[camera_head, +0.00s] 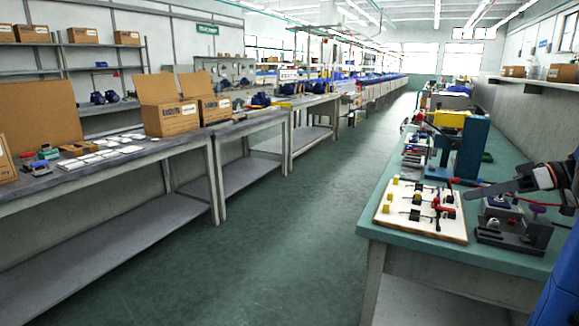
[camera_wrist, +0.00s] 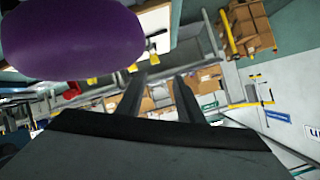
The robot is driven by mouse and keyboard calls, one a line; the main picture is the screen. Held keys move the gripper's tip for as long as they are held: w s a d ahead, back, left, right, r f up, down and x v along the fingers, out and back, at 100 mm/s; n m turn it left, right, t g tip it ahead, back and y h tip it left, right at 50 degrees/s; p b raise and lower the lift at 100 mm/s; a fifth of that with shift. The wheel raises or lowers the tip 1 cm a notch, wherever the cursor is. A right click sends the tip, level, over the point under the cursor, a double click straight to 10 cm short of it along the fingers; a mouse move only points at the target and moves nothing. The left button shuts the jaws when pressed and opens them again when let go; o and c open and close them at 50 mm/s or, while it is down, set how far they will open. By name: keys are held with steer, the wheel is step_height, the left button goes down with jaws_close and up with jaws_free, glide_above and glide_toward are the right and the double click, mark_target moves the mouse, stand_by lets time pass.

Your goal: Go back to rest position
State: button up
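My gripper (camera_head: 470,192) reaches in from the right edge over the teal bench (camera_head: 478,258), with its fingers pointing left. In the wrist view my gripper (camera_wrist: 160,88) shows two dark fingers set apart, with nothing held between them. A purple rounded knob (camera_wrist: 70,40) fills the upper left of the wrist view, close to the camera and beside the fingers. In the head view the purple knob (camera_head: 538,208) shows small, just below my arm, by a dark grey fixture (camera_head: 502,238).
A pale board (camera_head: 405,226) with yellow, black and red parts lies left of the fixture. A blue press-like machine (camera_head: 471,150) stands behind. Left across the clear green aisle (camera_head: 300,235) is a grey workbench (camera_head: 110,160) with cardboard boxes (camera_head: 172,118).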

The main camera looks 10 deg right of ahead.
steer(key=s+a+f+m+g+h, duration=0.2)
steer(key=s+a+f, duration=0.1)
steer(key=a, duration=0.7)
steer(key=s+a+f+m+g+h, duration=0.15)
steer(key=s+a+f, duration=0.25)
steer(key=a, duration=0.5)
steer(key=s+a+f+m+t+h, duration=0.1)
steer(key=s+a+f+h, duration=0.2)
steer(key=s+f, duration=0.2)
steer(key=s+a+f+m+h, duration=0.2)
steer(key=s+a+f+h, duration=0.2)
steer(key=s, duration=0.4)
steer(key=shift+s+f+t, duration=0.15)
steer(key=shift+f+t, duration=0.2)
steer(key=shift+h, duration=0.25)
